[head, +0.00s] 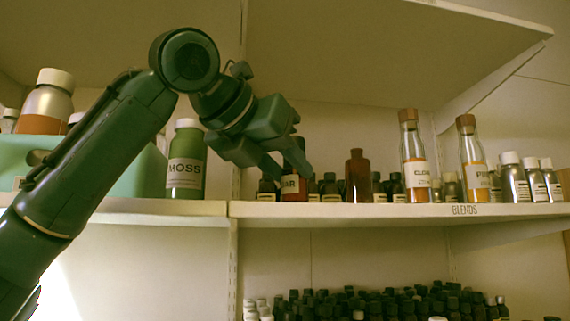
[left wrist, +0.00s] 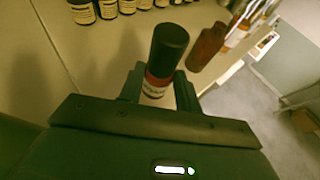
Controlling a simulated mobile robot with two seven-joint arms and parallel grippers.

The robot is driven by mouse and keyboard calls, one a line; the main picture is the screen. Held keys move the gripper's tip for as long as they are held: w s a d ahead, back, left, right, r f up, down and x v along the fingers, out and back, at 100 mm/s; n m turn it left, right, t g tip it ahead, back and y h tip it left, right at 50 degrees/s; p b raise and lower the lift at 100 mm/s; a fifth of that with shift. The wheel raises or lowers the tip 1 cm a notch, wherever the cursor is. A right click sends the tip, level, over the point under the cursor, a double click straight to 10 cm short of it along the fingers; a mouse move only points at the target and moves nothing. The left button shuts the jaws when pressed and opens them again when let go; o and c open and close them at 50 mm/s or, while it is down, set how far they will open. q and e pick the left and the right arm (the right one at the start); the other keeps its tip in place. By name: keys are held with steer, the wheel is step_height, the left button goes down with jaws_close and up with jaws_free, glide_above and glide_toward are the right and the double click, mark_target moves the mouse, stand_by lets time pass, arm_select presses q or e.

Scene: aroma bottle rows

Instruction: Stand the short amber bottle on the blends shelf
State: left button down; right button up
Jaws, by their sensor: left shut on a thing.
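A short amber-red bottle with a black cap and a pale label, partly readable as "AR" (head: 291,184), is between the fingers of my left gripper (head: 287,164), which is shut on it. In the left wrist view the same bottle (left wrist: 168,48) stands between the two fingertips (left wrist: 159,88). It is about upright, with its base at the level of the blends shelf (head: 390,210), near the front edge. I cannot tell whether the base touches the board. My right gripper is not in view.
An uncapped brown bottle (head: 358,176) stands to the right, also in the left wrist view (left wrist: 207,47). Beyond it are cork-topped bottles (head: 415,155) and silver bottles (head: 514,180). Small dark bottles (head: 330,187) line the back. A green MOSS bottle (head: 186,165) stands left.

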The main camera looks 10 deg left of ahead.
arm_select(q)
steer(key=shift+f, duration=0.15)
steer(key=c, duration=1)
jaws_free()
steer(key=shift+s+a+r, duration=0.1)
steer(key=shift+r, duration=0.1)
steer(key=b+v, duration=0.1)
steer(key=v, duration=1.1)
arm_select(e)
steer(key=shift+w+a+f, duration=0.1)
arm_select(q)
steer(key=shift+f, duration=0.1)
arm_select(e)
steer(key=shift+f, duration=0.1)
